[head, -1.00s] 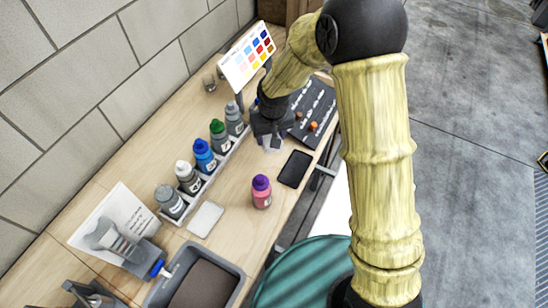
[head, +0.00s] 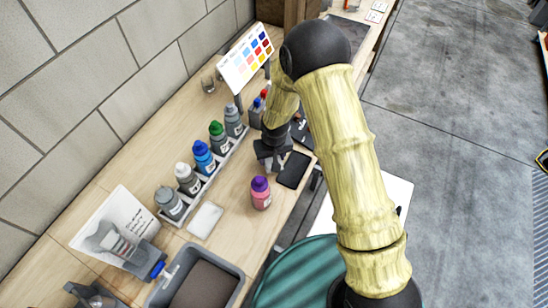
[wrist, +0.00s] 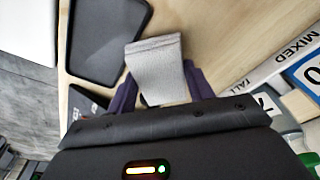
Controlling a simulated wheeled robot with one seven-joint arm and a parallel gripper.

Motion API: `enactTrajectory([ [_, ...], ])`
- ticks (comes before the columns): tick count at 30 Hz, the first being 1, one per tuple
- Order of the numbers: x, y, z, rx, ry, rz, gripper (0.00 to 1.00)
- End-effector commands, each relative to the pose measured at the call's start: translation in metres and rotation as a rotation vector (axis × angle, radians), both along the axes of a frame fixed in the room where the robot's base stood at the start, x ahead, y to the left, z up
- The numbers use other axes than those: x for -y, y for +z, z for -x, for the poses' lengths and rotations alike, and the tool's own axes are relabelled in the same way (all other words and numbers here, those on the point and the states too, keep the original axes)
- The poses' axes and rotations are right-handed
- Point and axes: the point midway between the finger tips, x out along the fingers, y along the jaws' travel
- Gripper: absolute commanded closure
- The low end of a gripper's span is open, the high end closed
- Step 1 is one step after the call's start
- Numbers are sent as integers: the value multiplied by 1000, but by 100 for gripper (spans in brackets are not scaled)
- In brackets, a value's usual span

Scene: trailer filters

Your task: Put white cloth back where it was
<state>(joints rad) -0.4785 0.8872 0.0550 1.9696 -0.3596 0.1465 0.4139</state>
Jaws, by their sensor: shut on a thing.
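The white cloth (wrist: 160,72) is a small folded, light grey-white woven piece, held between the two dark fingers of my gripper (wrist: 160,88) in the wrist view. In the head view my gripper (head: 271,160) points down over the wooden bench, between the bottle row and a black shallow tray (head: 294,169). In the wrist view the black tray (wrist: 108,40) lies up and left of the cloth. I cannot tell whether the cloth touches the bench.
A rack of several bottles (head: 203,155) runs along the wall side. A pink bottle (head: 260,193) with a purple cap stands near my gripper. A flat white pad (head: 205,220), a grey tray (head: 235,268) and a colour chart (head: 246,55) are also on the bench.

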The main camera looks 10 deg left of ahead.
Motion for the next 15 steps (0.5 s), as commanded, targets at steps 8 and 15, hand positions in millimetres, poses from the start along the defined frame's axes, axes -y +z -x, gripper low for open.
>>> enactTrajectory([
  [8,0,-9,0,1,1,0,73],
  [15,0,-14,0,1,1,0,73],
])
